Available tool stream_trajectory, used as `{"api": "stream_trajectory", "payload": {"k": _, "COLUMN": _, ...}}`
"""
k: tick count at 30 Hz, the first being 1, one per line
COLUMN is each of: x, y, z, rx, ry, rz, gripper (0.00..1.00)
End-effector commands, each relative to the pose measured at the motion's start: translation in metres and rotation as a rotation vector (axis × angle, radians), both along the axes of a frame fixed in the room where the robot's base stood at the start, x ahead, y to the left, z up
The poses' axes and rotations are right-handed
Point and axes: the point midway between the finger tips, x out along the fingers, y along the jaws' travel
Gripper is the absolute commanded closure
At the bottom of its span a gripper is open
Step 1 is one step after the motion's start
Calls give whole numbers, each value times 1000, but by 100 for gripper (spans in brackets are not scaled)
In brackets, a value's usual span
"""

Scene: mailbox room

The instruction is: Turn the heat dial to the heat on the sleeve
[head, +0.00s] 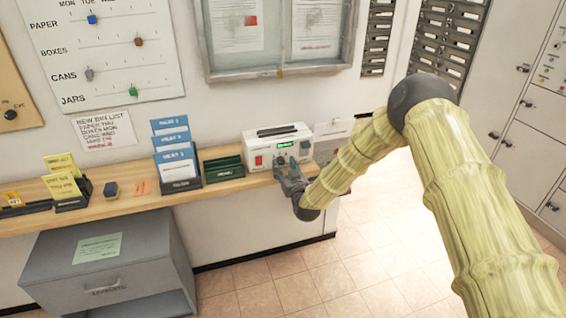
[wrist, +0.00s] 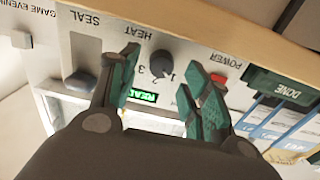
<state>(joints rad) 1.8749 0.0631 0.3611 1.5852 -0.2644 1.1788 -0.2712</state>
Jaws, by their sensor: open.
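The white sealing machine (head: 256,137) stands at the right end of the wooden shelf, with a lit green display (head: 285,145). In the wrist view, turned upside down, its dark round heat dial (wrist: 162,60) sits under the word HEAT with small numbers around it. I cannot tell which number the dial points to. My gripper (wrist: 166,64) is open, one green-padded finger on each side of the dial; contact is not clear. In the head view my gripper (head: 285,174) is in front of the machine. Blue sleeves (head: 172,142) stand in a dark rack; their small print is hard to read.
A red power switch (wrist: 219,79) and the seal control (wrist: 82,82) flank the dial. A dark green tray marked DONE (head: 224,168) is left of the machine. Yellow cards (head: 62,176) stand farther left. A grey cabinet (head: 110,260) is below the shelf; tiled floor (head: 300,280) is clear.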

Motion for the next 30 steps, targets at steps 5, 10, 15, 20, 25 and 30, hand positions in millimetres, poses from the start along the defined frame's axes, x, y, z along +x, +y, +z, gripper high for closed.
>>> {"api": "stream_trajectory", "payload": {"k": 5, "x": 14, "y": 5, "z": 1, "rx": 0, "ry": 0, "rz": 0, "gripper": 52}}
{"api": "stream_trajectory", "payload": {"k": 10, "x": 18, "y": 6, "z": 0, "rx": 0, "ry": 0, "rz": 1, "gripper": 52}}
{"api": "stream_trajectory", "payload": {"k": 15, "x": 18, "y": 6, "z": -1, "rx": 0, "ry": 1, "rz": 1, "gripper": 52}}
{"api": "stream_trajectory", "payload": {"k": 20, "x": 18, "y": 6, "z": 0, "rx": 0, "ry": 1, "rz": 1, "gripper": 72}}
{"api": "stream_trajectory", "payload": {"k": 25, "x": 18, "y": 6, "z": 0, "rx": 0, "ry": 1, "rz": 0, "gripper": 98}}
{"api": "stream_trajectory", "payload": {"k": 30, "x": 18, "y": 6, "z": -1, "rx": 5, "ry": 2, "rz": 0, "gripper": 98}}
